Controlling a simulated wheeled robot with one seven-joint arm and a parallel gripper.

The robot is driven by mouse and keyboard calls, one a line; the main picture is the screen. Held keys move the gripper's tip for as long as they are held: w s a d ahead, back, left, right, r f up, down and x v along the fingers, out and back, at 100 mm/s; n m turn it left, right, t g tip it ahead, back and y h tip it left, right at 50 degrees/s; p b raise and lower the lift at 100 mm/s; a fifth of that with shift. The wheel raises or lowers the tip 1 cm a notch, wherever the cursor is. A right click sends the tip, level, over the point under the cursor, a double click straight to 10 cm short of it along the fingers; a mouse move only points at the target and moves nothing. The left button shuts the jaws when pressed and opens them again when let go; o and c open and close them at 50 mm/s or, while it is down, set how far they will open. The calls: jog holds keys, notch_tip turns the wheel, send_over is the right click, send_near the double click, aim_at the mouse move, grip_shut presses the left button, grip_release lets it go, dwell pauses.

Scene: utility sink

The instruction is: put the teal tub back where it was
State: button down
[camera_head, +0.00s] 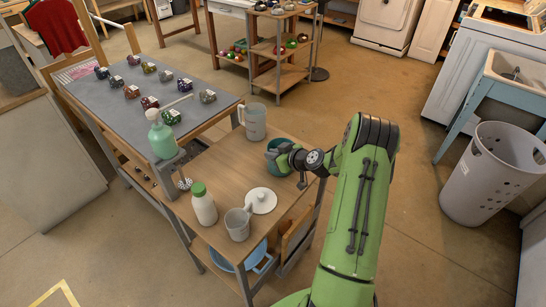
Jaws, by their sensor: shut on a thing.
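The teal tub (281,170) is at the right edge of the small wooden table (215,160). My gripper (283,156) is shut on it, and its fingers and wrist cover part of the tub. I cannot tell whether the tub touches the tabletop or hangs just above it.
A grey jug (254,123) stands just behind the tub. A white lid (262,201), a grey cup (238,223), a green-capped bottle (203,206) and a pump bottle (162,140) are nearer or left. The tabletop's middle is clear.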

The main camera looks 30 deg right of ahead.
jog(key=c, duration=1.2)
grip_release()
jog(key=shift+f, duration=0.1)
jog(key=shift+o, duration=0.2)
